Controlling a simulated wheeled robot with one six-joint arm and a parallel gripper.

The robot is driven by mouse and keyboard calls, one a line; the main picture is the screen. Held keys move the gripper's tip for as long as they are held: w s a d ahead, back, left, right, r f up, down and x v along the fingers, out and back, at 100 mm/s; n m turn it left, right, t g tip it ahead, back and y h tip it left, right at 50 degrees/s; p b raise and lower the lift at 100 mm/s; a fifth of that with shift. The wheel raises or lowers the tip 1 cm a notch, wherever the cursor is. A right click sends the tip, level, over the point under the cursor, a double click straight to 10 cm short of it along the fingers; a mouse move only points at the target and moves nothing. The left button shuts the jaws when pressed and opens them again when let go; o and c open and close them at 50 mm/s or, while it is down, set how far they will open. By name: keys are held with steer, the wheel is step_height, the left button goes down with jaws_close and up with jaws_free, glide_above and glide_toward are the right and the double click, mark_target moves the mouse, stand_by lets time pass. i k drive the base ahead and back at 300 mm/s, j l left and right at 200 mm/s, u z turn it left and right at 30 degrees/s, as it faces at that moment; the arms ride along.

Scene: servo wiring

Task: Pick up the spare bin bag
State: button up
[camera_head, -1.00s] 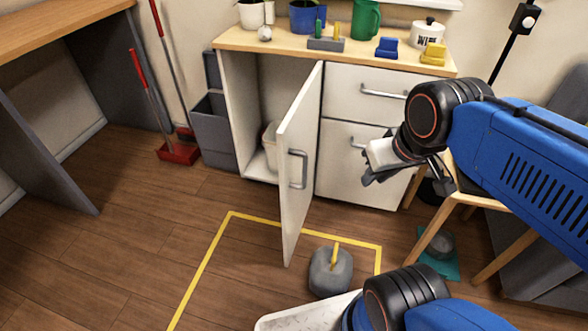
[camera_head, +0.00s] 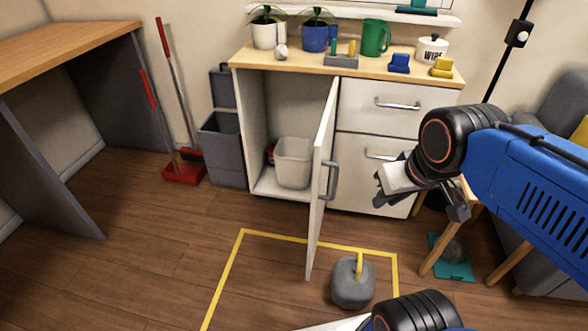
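No object is clearly recognisable as the spare bin bag. A grey lump with a yellow strip on top (camera_head: 352,284) sits on the floor in front of the cabinet; I cannot tell what it is. The cabinet (camera_head: 248,140) has its left door (camera_head: 320,190) standing open. Inside, a pale bin (camera_head: 293,163) stands on the bottom, with a small red thing (camera_head: 270,154) partly hidden behind its left side. My gripper (camera_head: 385,188) is raised to the right of the open door, in front of the drawers, pointing left. Whether its fingers are apart is unclear.
A yellow floor outline (camera_head: 228,275) runs in front of the cabinet. A grey bin (camera_head: 222,150) with raised lid and a red broom and dustpan (camera_head: 183,172) stand left. A wooden-legged chair (camera_head: 440,235) stands right. The floor at left is clear.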

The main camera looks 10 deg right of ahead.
mark_target(293, 156)
steer(key=j+z, duration=0.15)
steer(key=j, duration=0.25)
steer(key=k+j+z, duration=0.1)
steer(key=j, duration=0.3)
steer(key=z, duration=0.55)
steer(key=j+z, duration=0.45)
steer(key=k+j+z, duration=0.1)
steer(key=j+z, duration=0.4)
steer(key=k+j+z, duration=0.15)
steer(key=j+z, duration=0.3)
steer(key=k+j, duration=0.15)
steer(key=j, duration=0.25)
steer(key=k+j+z, duration=0.1)
steer(key=j, duration=0.3)
steer(key=k+j, duration=0.2)
steer(key=j, duration=0.2)
steer(key=k+j+z, duration=0.1)
steer(key=j, duration=0.3)
steer(key=k+j, duration=0.2)
steer(key=j, duration=0.15)
steer(key=i+j, duration=0.1)
steer(key=i, duration=0.25)
